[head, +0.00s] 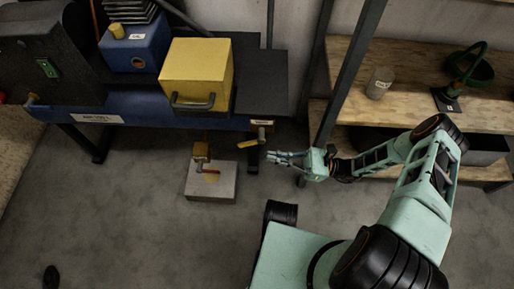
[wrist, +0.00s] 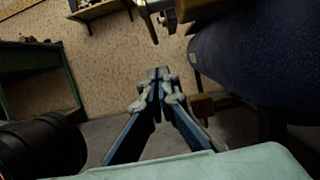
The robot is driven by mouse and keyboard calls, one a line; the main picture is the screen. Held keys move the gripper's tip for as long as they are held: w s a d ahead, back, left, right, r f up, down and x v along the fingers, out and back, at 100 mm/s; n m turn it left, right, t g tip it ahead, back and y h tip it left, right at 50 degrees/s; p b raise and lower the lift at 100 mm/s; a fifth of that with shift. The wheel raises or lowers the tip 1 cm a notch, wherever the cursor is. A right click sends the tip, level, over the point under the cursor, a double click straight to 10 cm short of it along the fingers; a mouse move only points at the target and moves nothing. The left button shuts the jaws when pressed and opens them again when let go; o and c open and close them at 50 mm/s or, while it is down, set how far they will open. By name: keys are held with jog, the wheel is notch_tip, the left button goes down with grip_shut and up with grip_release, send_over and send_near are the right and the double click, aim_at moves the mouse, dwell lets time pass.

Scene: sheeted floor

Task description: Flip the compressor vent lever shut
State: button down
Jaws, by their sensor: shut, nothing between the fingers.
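A long dark blue body (head: 150,104), perhaps the compressor tank, lies under a bench-like top at the upper left. A yellow lever (head: 247,143) sticks out at its right end, below a small label (head: 262,123). A second, red lever (head: 208,171) is on a brass-coloured fitting above a grey block; I cannot read which is the vent lever. My gripper (head: 270,157) is shut and empty, just below and right of the yellow lever, apparently apart from it. In the wrist view my closed fingertips (wrist: 160,75) are below a metal and brass-coloured fitting (wrist: 163,18), left of the blue body (wrist: 245,60).
A yellow box (head: 196,72) with a handle stands on top. The grey block (head: 210,188) sits on the floor below. The front floor is largely clear.

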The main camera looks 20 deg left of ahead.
aim_at(243, 146)
jog(key=shift+s+a+r+b, duration=0.1)
jog(key=shift+s+a+r, duration=0.1)
jog(key=shift+a+r, duration=0.6)
jog(key=shift+s+a+r+b, duration=0.15)
jog(key=shift+s+a+r, duration=0.05)
jog(key=shift+a+r, duration=0.55)
jog(key=shift+s+a+r+b, duration=0.1)
jog(key=shift+s+a+r, duration=0.1)
jog(key=shift+a+r, duration=0.6)
jog(key=shift+a+f, duration=0.15)
jog(key=shift+a, duration=0.1)
